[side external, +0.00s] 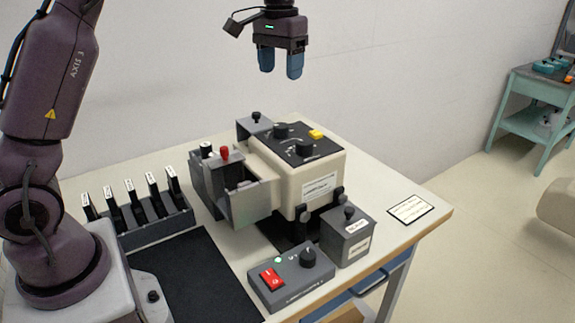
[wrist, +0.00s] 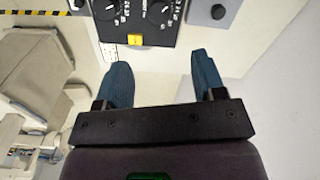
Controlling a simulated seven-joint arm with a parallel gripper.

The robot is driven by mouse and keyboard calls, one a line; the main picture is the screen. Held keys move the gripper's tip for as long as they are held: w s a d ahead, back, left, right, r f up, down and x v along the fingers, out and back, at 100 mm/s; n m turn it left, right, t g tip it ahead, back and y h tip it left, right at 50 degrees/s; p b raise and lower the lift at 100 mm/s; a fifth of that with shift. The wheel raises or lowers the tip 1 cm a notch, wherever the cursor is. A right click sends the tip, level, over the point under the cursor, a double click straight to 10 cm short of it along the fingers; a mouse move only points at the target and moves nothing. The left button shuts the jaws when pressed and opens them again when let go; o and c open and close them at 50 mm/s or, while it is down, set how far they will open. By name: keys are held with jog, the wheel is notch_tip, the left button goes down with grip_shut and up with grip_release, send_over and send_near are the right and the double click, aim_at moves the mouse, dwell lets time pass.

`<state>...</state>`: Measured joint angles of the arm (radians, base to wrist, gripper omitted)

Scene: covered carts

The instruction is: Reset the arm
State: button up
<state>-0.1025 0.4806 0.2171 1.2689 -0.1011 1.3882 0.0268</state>
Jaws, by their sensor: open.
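My gripper (side external: 281,65) is in the air above the cart, high over the cream machine (side external: 318,187) with black knobs on its top. Its two blue fingers are apart with nothing between them. In the wrist view my gripper (wrist: 160,80) also shows open and empty, with the knob panel (wrist: 135,15) and its yellow button (wrist: 135,40) beyond the fingertips. My arm rises at the left and goes out of the picture at the top, so part of it is hidden.
The cart top (side external: 408,180) carries a grey open drawer box (side external: 250,204), a rack of black-handled pieces (side external: 158,231), a switch box (side external: 291,279) with a red switch, a grey lidded box (side external: 347,236) and a label card (side external: 410,209). The air around my gripper is clear.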

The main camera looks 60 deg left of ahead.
jog(key=s+d+m+t, duration=0.1)
jog(key=s+d, duration=0.4)
jog(key=s, duration=0.7)
jog(key=s+d+m+t, duration=0.2)
jog(key=s+d+t, duration=0.2)
jog(key=s, duration=0.9)
jog(key=shift+s+d, duration=0.2)
jog(key=shift+d, duration=0.95)
jog(key=shift+r, duration=0.1)
